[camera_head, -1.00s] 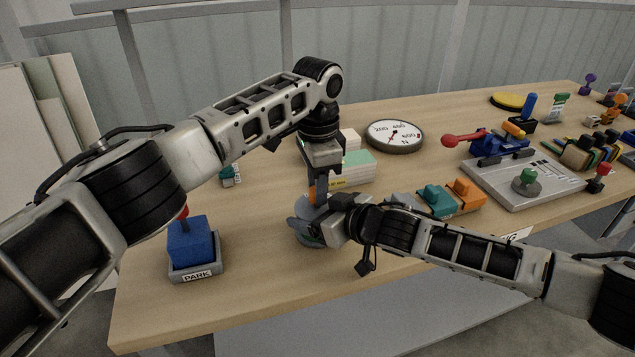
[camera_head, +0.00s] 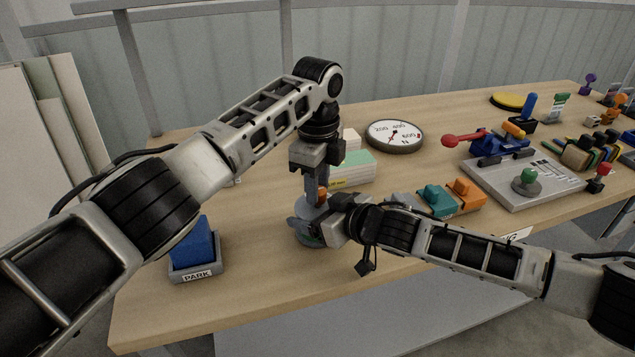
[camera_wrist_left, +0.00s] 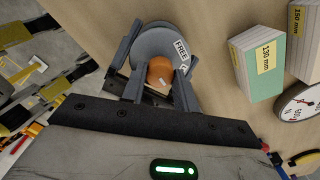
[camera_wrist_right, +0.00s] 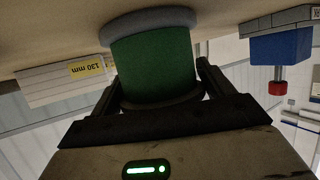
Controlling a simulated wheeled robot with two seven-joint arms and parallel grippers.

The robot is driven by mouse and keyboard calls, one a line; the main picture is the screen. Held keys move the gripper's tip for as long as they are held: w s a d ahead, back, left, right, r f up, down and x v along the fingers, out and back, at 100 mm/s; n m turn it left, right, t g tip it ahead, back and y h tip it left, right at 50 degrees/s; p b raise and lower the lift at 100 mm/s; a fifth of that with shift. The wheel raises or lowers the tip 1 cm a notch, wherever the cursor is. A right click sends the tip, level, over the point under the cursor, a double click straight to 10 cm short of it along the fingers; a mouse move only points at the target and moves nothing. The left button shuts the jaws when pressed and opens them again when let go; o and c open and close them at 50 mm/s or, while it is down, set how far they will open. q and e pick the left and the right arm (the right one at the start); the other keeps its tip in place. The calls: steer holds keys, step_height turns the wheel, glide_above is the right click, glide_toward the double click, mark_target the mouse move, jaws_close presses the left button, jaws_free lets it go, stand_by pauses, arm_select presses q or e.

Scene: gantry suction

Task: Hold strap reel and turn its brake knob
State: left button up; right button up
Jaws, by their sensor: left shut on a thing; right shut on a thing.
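The strap reel (camera_head: 300,232) stands upright on the table near its front edge, with grey flanges and a green drum (camera_wrist_right: 155,65) in the right wrist view. Its orange brake knob (camera_wrist_left: 160,73) sits on the top flange beside a FREE label (camera_wrist_left: 181,50). My left gripper (camera_head: 318,194) points down from above, and its fingers are shut on the knob. My right gripper (camera_head: 322,226) comes in from the right and is shut around the green drum. In the head view the two grippers hide much of the reel and knob.
A blue block in a PARK holder (camera_head: 197,268) stands to the left. Pale blocks marked 130 mm (camera_head: 352,172) and a round dial (camera_head: 395,136) lie behind. Teal (camera_head: 437,199) and orange (camera_head: 466,194) pieces and a grey plate (camera_head: 525,180) are to the right.

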arm_select(q)
steer(key=m, duration=0.6)
stand_by(0.7)
steer(key=o, duration=0.7)
step_height(320, 180, up, 12)
stand_by(0.3)
arm_select(e)
steer(key=o, duration=1.5)
